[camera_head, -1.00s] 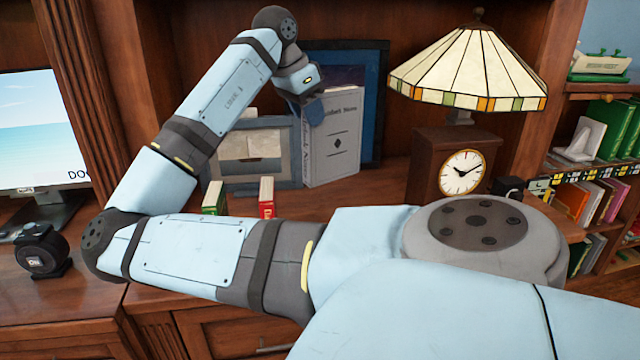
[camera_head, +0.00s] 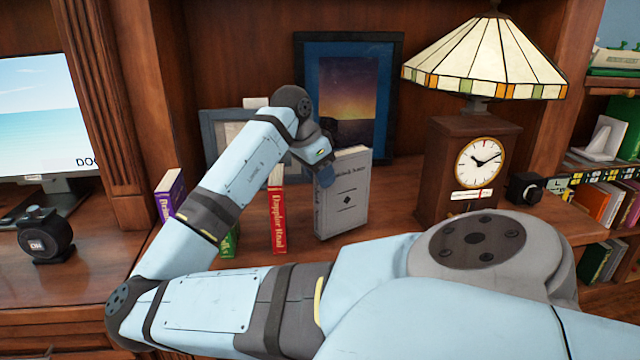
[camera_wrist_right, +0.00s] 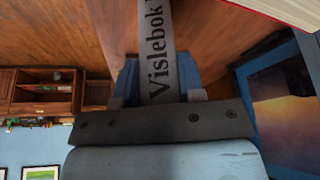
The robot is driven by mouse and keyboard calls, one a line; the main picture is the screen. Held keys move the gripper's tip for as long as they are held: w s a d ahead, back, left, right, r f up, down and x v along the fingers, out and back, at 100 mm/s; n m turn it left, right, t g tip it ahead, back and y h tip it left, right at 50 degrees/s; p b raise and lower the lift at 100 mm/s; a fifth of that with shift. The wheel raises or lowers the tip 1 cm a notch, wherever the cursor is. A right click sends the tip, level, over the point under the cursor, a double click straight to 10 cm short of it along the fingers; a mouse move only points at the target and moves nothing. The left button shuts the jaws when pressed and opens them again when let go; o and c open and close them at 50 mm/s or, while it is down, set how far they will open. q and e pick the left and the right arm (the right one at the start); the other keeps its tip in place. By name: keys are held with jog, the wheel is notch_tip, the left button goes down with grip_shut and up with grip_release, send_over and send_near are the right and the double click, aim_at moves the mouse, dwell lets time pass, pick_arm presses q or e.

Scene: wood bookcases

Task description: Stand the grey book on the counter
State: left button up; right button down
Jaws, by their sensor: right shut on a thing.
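The grey book (camera_head: 347,198) is upright on or just above the counter (camera_head: 390,215), its lettered cover facing me. I cannot tell whether its base touches the wood. My right gripper (camera_head: 325,174) is shut on the book near the top of its spine. In the right wrist view, the grey spine (camera_wrist_right: 156,45) with dark lettering lies between the fingers of my right gripper (camera_wrist_right: 156,85). My left gripper is not in view.
A red book (camera_head: 277,215) stands just left of the grey book; green and purple (camera_head: 172,195) books are further left, partly behind my arm. Picture frames (camera_head: 350,95) stand behind. A clock (camera_head: 470,165) and lamp (camera_head: 487,60) are right, with bare counter between.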

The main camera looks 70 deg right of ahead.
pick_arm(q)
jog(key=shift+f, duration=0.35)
pick_arm(e)
jog(key=shift+f, duration=0.6)
jog(key=c, duration=0.7)
grip_release()
jog(key=shift+f, duration=0.1)
jog(key=shift+c, duration=0.2)
pick_arm(q)
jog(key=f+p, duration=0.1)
jog(key=p, duration=0.1)
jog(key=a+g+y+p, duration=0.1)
jog(key=p, duration=0.1)
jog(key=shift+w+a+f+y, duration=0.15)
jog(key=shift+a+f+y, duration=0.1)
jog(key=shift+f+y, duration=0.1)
pick_arm(e)
jog(key=v, duration=1.2)
